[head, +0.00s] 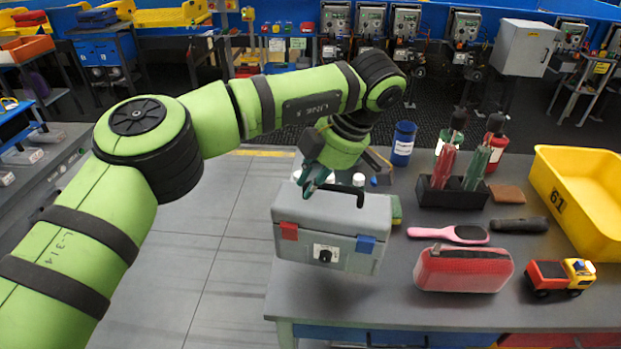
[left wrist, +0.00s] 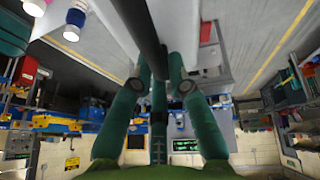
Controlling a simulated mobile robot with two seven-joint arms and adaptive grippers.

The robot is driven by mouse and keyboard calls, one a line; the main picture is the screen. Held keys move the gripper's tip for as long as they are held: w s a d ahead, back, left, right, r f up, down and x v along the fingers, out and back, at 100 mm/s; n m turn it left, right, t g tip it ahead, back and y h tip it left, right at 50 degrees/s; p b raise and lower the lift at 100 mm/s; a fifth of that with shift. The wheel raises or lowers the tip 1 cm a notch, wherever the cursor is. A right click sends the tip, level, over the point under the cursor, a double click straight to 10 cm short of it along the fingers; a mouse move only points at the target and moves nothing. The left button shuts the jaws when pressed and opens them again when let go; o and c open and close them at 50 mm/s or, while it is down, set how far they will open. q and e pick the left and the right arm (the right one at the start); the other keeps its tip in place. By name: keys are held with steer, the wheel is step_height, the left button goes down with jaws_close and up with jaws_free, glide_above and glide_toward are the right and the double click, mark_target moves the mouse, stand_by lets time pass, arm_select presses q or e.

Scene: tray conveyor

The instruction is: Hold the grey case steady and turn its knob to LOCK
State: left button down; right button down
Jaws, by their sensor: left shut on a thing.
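The grey case (head: 330,220) stands upright at the left front corner of the table, with a red latch (head: 289,231), a blue latch (head: 365,244) and a black knob (head: 324,255) on its front. The knob's markings are too small to read. My left gripper (head: 313,182) is at the case's lid from above, shut on the dark handle (head: 357,195). In the left wrist view the handle (left wrist: 146,42) runs between the fingers of the left gripper (left wrist: 158,84). My right gripper is in neither view.
On the table (head: 400,310), a red pouch (head: 463,269), a pink hairbrush (head: 449,234), a toy truck (head: 560,276) and a yellow bin (head: 580,195) lie to the right of the case. A blue can (head: 403,144) stands behind it. The floor left of the table is clear.

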mark_target(325, 257)
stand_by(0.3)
arm_select(q)
step_height(325, 257, down, 9)
steer(key=b, duration=0.6)
steer(key=shift+w+n, duration=0.1)
steer(key=shift+n, duration=0.2)
stand_by(0.3)
steer(key=shift+w+f+n+g, duration=0.15)
steer(key=shift+n+g, duration=0.15)
steer(key=shift+g, duration=0.2)
steer(key=shift+f, duration=0.3)
steer(key=c, duration=1.4)
jaws_free()
steer(key=shift+o, duration=0.2)
